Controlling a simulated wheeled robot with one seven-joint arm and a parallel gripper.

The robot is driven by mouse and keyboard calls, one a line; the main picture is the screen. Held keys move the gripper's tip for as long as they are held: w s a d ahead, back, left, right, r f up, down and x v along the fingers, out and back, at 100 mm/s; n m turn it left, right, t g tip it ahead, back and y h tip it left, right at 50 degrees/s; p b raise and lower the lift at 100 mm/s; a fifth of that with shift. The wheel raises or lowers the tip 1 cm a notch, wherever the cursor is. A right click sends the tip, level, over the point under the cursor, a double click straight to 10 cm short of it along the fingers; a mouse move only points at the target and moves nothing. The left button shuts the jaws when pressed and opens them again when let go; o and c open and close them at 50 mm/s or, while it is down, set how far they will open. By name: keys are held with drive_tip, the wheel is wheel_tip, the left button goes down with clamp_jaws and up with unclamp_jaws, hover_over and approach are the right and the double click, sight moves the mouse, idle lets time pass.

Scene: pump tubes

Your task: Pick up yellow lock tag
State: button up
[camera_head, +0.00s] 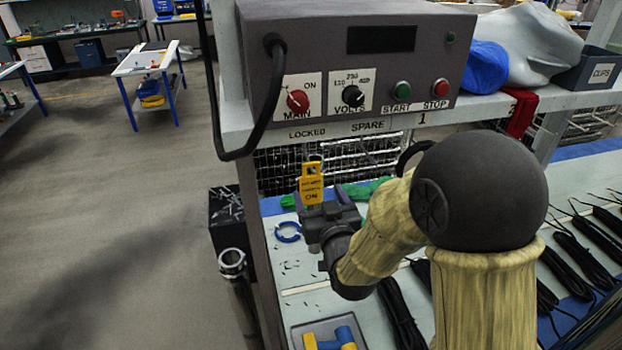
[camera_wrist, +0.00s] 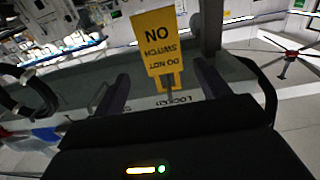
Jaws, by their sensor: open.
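The yellow lock tag (camera_head: 311,185) hangs upright below the LOCKED label on the shelf's front edge. In the wrist view the tag (camera_wrist: 157,44) appears upside down, with the words DO NOT SWITCH ON. My gripper (camera_head: 322,206) is at the tag's lower end in the head view. In the wrist view my gripper (camera_wrist: 161,72) is open, one finger to each side of the tag, with visible gaps and no contact that I can see. My gripper and wrist hide part of the bench behind them.
A control box (camera_head: 350,60) with a red MAIN knob, VOLTS knob and START and STOP buttons stands on the shelf (camera_head: 470,106) above. A black cable (camera_head: 232,155) loops down at left. A blue ring (camera_head: 288,232), green item and black cable bundles (camera_head: 400,315) lie on the bench.

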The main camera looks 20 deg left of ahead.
sight(312, 181)
drive_tip(key=shift+p+x, duration=0.4)
drive_tip(key=shift+x, duration=0.6)
drive_tip(key=shift+w, duration=0.15)
drive_tip(key=shift+r, duration=0.1)
drive_tip(key=shift+w+a+r+p, duration=0.15)
drive_tip(key=shift+w+a+p, duration=0.05)
drive_tip(key=shift+p, duration=0.2)
drive_tip(key=p+x, duration=0.3)
drive_tip(key=shift+w+a+r, duration=0.15)
drive_tip(key=shift+a+r, duration=0.15)
drive_tip(key=shift+a, duration=0.05)
drive_tip(key=shift+w+a+f+p, duration=0.25)
drive_tip(key=shift+w+p, duration=0.05)
drive_tip(key=shift+w, duration=0.2)
